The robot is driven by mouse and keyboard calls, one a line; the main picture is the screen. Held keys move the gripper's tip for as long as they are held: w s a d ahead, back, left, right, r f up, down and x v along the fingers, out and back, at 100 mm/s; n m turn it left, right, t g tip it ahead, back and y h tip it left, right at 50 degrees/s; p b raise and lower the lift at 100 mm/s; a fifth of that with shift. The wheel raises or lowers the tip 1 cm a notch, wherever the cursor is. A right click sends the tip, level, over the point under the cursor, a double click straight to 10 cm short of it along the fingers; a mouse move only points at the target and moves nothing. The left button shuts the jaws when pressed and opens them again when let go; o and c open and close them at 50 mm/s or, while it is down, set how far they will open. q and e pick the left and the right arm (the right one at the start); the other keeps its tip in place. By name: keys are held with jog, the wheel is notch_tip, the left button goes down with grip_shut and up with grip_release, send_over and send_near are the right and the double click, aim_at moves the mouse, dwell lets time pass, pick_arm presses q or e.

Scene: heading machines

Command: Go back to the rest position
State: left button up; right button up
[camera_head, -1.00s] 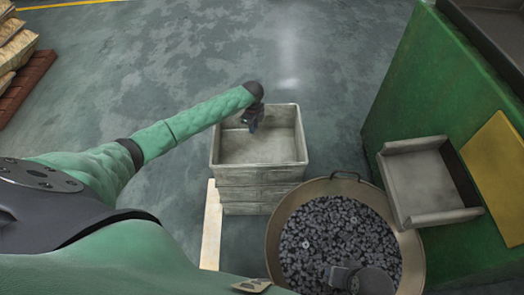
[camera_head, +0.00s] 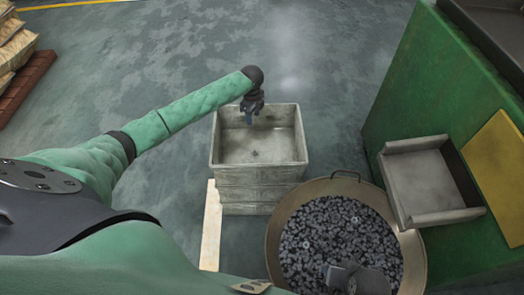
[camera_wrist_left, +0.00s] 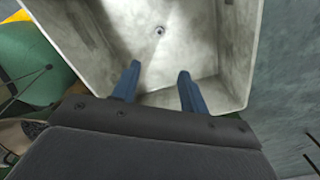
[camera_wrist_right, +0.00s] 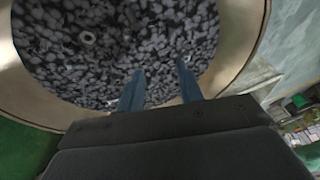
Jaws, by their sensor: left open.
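My left gripper (camera_head: 249,116) is over the far left part of a light grey bin (camera_head: 258,196). In the left wrist view its blue fingers (camera_wrist_left: 158,76) are apart with nothing between them. A small round part (camera_wrist_left: 159,31) lies on the bin floor; it also shows as a dark spot in the head view (camera_head: 254,154). My right gripper (camera_head: 334,275) is above a wide round pan (camera_head: 276,232) full of small dark metal parts (camera_head: 340,235). In the right wrist view its fingers (camera_wrist_right: 160,74) are apart, with no part seen between them.
A green machine (camera_head: 400,110) stands at the right, with a grey open tray (camera_head: 430,185) on its side and a yellow panel (camera_head: 500,160). Stacked sacks (camera_head: 14,48) are at the far left. The floor (camera_head: 200,50) beyond the bin is clear.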

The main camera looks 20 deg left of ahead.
pick_arm(q)
jog(key=shift+r, duration=0.65)
